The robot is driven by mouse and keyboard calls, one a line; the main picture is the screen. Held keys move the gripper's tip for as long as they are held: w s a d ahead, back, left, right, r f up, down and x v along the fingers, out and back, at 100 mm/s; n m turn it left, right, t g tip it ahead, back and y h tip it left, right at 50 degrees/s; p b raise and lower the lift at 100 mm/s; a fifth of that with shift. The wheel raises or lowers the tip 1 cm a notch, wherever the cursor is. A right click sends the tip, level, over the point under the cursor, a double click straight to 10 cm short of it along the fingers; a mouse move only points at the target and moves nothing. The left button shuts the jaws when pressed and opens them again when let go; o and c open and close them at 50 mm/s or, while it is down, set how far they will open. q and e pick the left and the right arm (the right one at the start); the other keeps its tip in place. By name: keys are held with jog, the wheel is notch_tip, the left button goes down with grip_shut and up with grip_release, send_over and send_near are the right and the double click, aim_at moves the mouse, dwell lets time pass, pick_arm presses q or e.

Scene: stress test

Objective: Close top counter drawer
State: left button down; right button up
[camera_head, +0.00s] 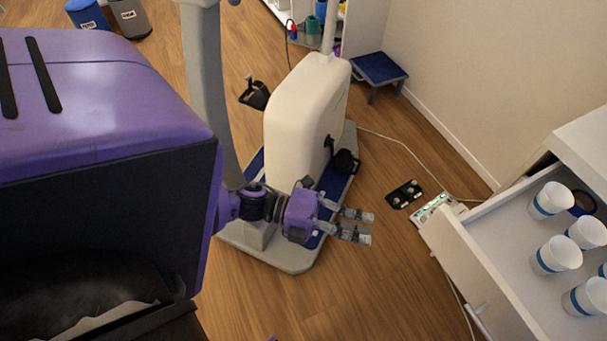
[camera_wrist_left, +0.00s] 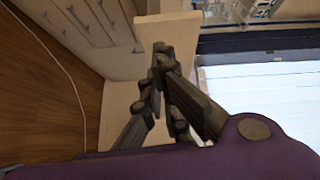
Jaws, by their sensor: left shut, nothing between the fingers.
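The counter drawer (camera_head: 462,262) stands pulled out at the right edge of the head view. Several white paper cups with blue bands (camera_head: 557,254) stand upright in it, along with a dark blue ring-shaped item (camera_head: 581,203). A light bar handle (camera_head: 479,322) shows low on its front. My left gripper (camera_head: 367,228) is shut and empty, left of the drawer front and apart from it, pointing right. Its dark fingers also show in the left wrist view (camera_wrist_left: 162,58). My right gripper is in neither view.
A power strip (camera_head: 436,207) with cables and a black floor item (camera_head: 404,194) lie near the drawer. A blue step stool (camera_head: 379,68) stands by the wall. Wooden floor lies open before the drawer.

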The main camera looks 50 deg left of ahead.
pick_arm(q)
jog(key=w+d+m+p, duration=0.1)
jog(key=w+d, duration=0.1)
jog(key=d, duration=0.3)
jog(key=w+d+r+m+g+h+p, duration=0.1)
jog(key=w+d, duration=0.2)
jog(key=d, duration=0.3)
jog(key=shift+w+d+m+g+h, duration=0.3)
jog(key=shift+w, duration=0.05)
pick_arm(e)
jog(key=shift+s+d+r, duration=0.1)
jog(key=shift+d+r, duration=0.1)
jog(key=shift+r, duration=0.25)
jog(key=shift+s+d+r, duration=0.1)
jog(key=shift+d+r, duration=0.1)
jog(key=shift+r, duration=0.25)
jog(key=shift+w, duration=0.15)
